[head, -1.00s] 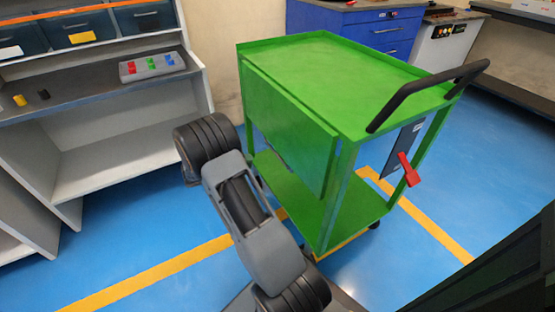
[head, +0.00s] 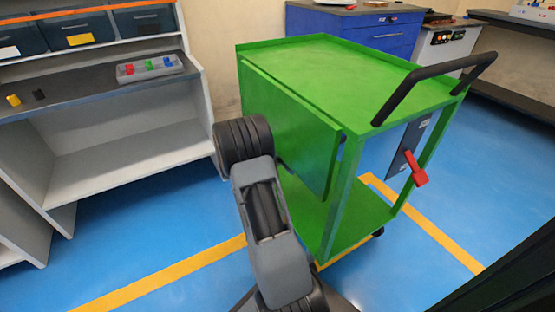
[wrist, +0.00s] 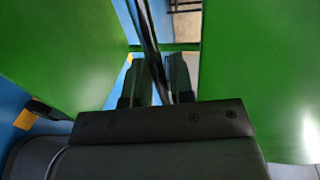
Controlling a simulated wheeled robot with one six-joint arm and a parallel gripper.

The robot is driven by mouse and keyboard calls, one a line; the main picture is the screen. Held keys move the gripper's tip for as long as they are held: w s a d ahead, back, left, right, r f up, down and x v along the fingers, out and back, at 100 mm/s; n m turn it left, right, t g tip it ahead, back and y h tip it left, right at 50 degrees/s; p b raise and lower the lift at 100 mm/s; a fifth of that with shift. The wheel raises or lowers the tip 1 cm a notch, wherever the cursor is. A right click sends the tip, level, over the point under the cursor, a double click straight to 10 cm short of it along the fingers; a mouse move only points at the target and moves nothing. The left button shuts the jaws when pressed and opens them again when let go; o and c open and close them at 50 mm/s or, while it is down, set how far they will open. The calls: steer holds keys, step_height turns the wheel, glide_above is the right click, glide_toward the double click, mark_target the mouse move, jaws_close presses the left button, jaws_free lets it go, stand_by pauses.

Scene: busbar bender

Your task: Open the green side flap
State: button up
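The green side flap (head: 290,125) hangs down the near left side of the green cart (head: 345,72), below the cart's top. It looks close to upright. In the head view my arm reaches to the flap's left lower part and covers some of it; my gripper is hidden there. In the wrist view my gripper (wrist: 157,78) has its two dark fingers apart, with green surfaces to the left and right. A thin dark strip (wrist: 150,35) runs in line with the gap between the fingers; I cannot tell what it is or whether they touch it.
A grey shelf unit (head: 130,160) stands at the left, with a tray of coloured parts (head: 150,67). A blue cabinet (head: 395,38) stands behind the cart. A black handle (head: 405,90) and a red lever (head: 415,170) are at the cart's right end. Blue floor between shelf and cart is clear.

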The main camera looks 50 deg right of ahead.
steer(key=shift+c, duration=0.3)
jaws_close()
steer(key=shift+r, duration=0.1)
